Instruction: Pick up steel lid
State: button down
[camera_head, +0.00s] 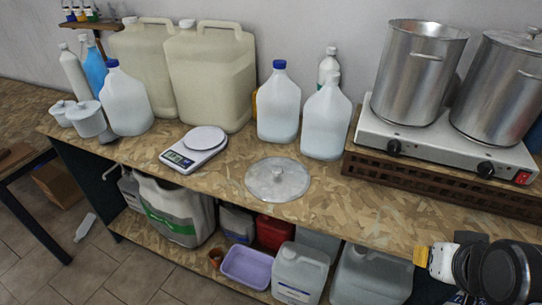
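A round steel lid (278,181) with a small knob on top lies flat on the wood-chip bench top (232,188), near its front edge. An open steel pot (416,80) stands on the hotplate at the right. A second steel pot (494,95) beside it wears its own lid (518,40). My gripper (436,262), black and white with a yellow end, appears at the lower right in front of the bench, well apart from the lid on the bench. Its fingers cannot be made out, and I see nothing held in it.
A white scale (195,151) stands left of the lid. Two white jugs (279,108) (326,122) stand behind it. The hotplate (440,145) sits on a brown slatted stand to the right. The lower shelf holds a purple bin (246,267) and canisters. Bench around the lid is clear.

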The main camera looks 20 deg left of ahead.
aim_at(273, 178)
jog(key=u, duration=1)
jog(key=i+j, duration=0.75)
jog(key=i+z, duration=0.05)
jog(key=i, duration=0.1)
